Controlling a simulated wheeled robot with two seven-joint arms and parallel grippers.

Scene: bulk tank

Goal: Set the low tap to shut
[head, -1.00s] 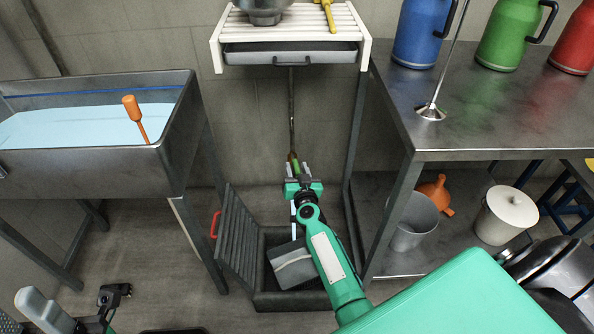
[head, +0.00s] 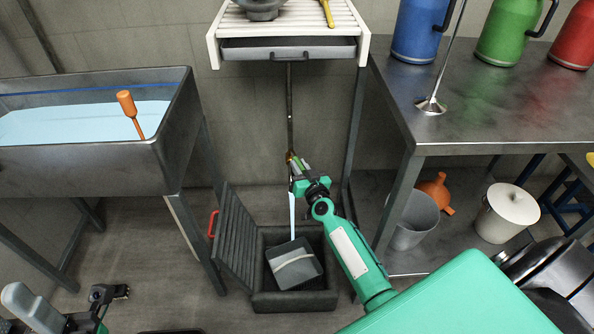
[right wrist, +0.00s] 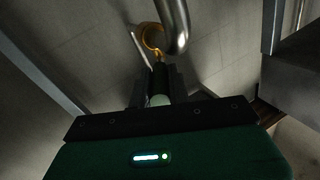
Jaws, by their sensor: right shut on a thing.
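The low tap (head: 290,156) sits at the bottom of a thin pipe (head: 290,110) that comes down below the white slatted shelf. In the right wrist view its brass part (right wrist: 152,38) shows beside the bent steel pipe (right wrist: 178,25). My right gripper (head: 298,168) is shut on the tap's handle (right wrist: 160,78), which points toward me and slants to the right in the head view. A pale stream (head: 292,215) falls below the tap into the open floor box. My left gripper (head: 121,291) is low at the left, away from the tap; its jaws are unclear.
The floor box (head: 293,301) holds a grey vessel (head: 296,268); its slatted lid (head: 236,232) stands open at the left. A steel basin (head: 90,165) is on the left. A steel table (head: 500,130) with jugs is on the right, with buckets below.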

